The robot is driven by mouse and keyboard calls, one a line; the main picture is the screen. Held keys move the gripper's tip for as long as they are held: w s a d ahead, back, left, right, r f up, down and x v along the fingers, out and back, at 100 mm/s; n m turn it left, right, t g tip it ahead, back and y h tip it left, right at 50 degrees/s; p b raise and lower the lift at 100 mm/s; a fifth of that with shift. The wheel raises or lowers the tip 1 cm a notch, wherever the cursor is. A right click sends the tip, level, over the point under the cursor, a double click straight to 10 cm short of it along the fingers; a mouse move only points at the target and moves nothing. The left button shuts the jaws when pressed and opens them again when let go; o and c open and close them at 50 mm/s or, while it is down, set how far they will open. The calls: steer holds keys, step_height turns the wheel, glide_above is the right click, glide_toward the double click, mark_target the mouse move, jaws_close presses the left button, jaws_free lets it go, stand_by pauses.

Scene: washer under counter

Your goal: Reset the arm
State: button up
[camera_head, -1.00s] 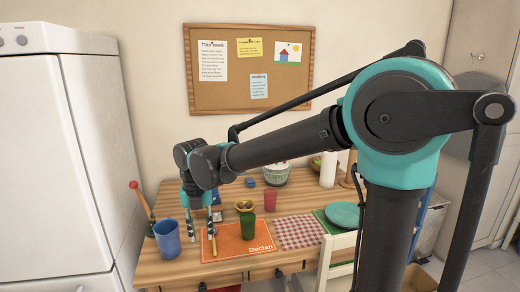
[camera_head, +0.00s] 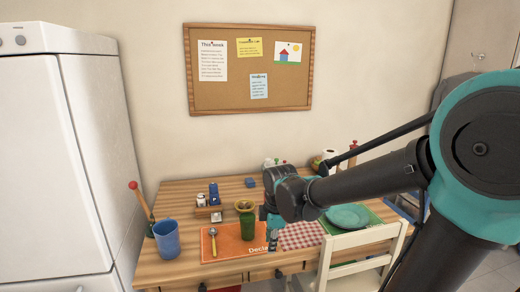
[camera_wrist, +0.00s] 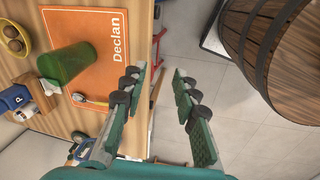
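My arm reaches in from the right in the head view. My gripper (camera_head: 273,242) hangs at the table's front edge, just right of the green cup (camera_head: 247,226), and the wrist partly hides it. In the wrist view my gripper (camera_wrist: 160,68) has its two teal fingers spread apart with nothing between them. The orange "Declan" placemat (camera_wrist: 95,55) and the green cup (camera_wrist: 66,64) lie left of the fingers there. The gap between the fingertips shows floor and the table's edge.
The wooden table (camera_head: 188,268) holds a blue cup (camera_head: 167,238), a spoon (camera_head: 213,243) and a teal plate (camera_head: 348,216). A white chair (camera_head: 365,240) stands at the front right. A wooden barrel (camera_wrist: 275,45) shows in the wrist view. A white appliance (camera_head: 60,165) stands left.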

steer(key=s+d+f+m+t, duration=0.1)
steer(key=s+d+f+m, duration=0.2)
steer(key=d+m, duration=0.4)
steer(key=s+d+f+m+t, duration=0.1)
steer(key=s+d+f+m, duration=0.2)
steer(key=d+m, duration=0.5)
steer(key=s+m, duration=0.1)
steer(key=m, duration=0.2)
steer(key=shift+f+h, duration=0.35)
steer(key=shift+h, duration=0.05)
steer(key=shift+d, duration=0.1)
